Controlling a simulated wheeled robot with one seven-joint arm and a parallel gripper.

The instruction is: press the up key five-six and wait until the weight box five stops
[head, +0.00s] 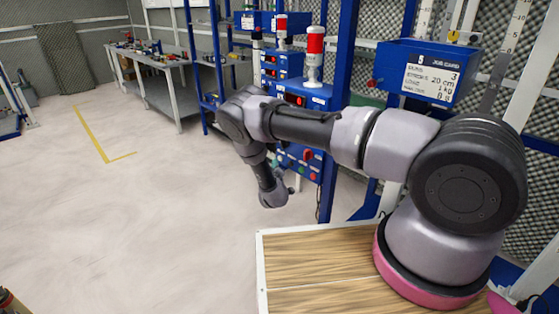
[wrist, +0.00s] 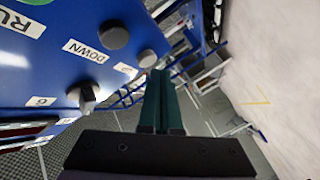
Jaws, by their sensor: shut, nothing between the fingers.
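In the wrist view a blue control panel (wrist: 45,55) fills the upper left. It carries a grey round key (wrist: 114,36) by the DOWN label and another grey round key (wrist: 147,58) by a small label that seems to read UP. My gripper (wrist: 160,80) is shut and empty, its dark fingers pointing up the picture, with the tips close to the UP key. I cannot tell whether they touch it.
A dark switch (wrist: 85,95) sticks out beside a label 6 on the panel. A red-topped lamp (head: 314,45) stands on the blue cabinet. A workbench (head: 165,85) stands at the back left. The pale floor (head: 130,220) at left is clear.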

